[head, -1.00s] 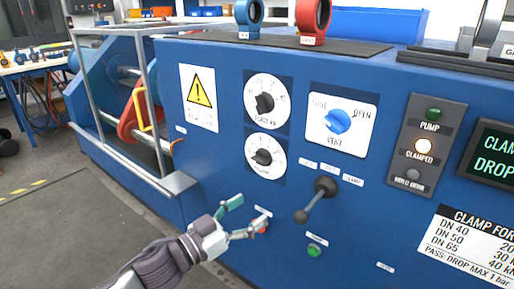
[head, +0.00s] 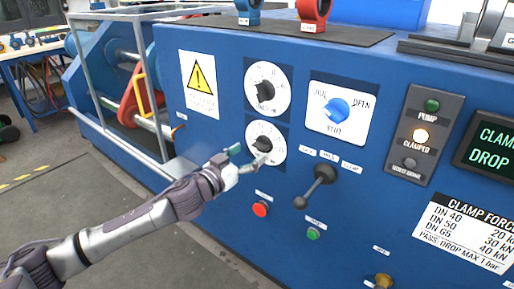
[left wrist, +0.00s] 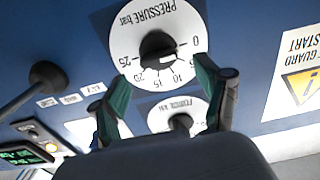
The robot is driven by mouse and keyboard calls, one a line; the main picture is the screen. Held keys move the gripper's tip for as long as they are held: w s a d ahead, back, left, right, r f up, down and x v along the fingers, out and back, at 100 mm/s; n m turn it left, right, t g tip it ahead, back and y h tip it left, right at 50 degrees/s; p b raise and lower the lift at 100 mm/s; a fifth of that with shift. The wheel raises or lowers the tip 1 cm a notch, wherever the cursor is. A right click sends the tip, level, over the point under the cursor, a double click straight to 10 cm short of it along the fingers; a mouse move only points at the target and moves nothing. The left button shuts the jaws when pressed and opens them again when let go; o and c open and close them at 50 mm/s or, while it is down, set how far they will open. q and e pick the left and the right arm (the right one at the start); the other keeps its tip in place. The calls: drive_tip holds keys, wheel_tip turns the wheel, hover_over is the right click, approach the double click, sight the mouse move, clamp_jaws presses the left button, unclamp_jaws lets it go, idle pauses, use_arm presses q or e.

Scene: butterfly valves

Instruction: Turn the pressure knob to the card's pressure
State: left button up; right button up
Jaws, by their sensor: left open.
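The pressure knob (head: 262,144) is a black knob on a round white dial, the lower of two dials on the blue panel. In the left wrist view the knob (left wrist: 157,46) appears upside down on a dial lettered "PRESSURE bar", numbered 0 to 25. Its pale mark points toward the lower numbers, exact value unclear. My left gripper (head: 246,158) is open just in front of this dial, one finger overlapping its lower edge. In the left wrist view its green-padded fingers (left wrist: 162,72) straddle the knob's line, apparently not touching it. A white card (head: 467,240) lists clamp forces and "DROP MAX 1 bar".
The force knob (head: 265,91) is directly above. A blue vent knob (head: 336,109), a black lever (head: 317,186), a red button (head: 261,209) and a green button (head: 313,234) surround the working area. A framed guard (head: 160,90) stands at left.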

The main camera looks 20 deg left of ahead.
sight(257, 148)
use_arm(q)
drive_tip(key=shift+x, duration=2.2)
drive_tip(key=shift+c, duration=0.2)
drive_tip(key=c, duration=1.1)
